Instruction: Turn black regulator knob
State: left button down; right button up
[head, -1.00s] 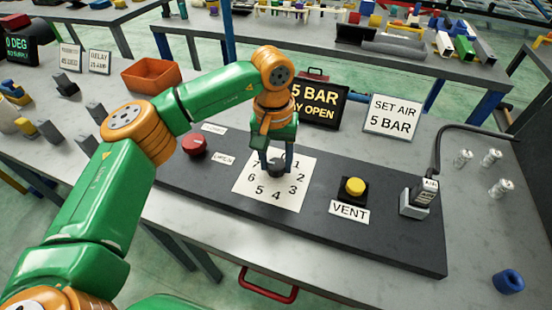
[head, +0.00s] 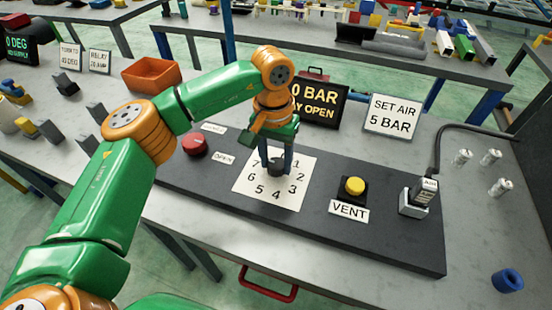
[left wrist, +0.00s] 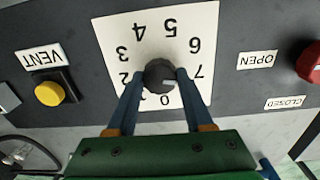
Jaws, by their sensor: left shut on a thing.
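The black regulator knob (head: 277,169) sits on a white dial plate (head: 254,186) numbered around it. My left gripper (head: 276,166) points down at the knob from above. In the left wrist view its two blue fingers (left wrist: 163,76) are shut on the sides of the knob (left wrist: 158,71). A light mark on the knob's top points to the right in that view, toward the side with the 7. The display (head: 318,103) behind the gripper shows "0 BAR", with its left part hidden by my arm. The sign (head: 393,115) reads "SET AIR 5 BAR". My right gripper is not in view.
On the dark panel (head: 330,235) are a red knob (head: 195,144) at the left, a yellow VENT button (head: 355,186), and a grey block with a cable (head: 418,200) at the right. An orange bin (head: 151,75) stands behind my arm.

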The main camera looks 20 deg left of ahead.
aim_at(275, 164)
pick_arm(q)
jog(key=shift+c, duration=1.4)
grip_release()
jog(key=shift+s, duration=0.1)
notch_tip(275, 164, up, 6)
jog(key=shift+r, duration=0.15)
jog(key=shift+a+r, duration=0.1)
jog(key=shift+r, duration=0.3)
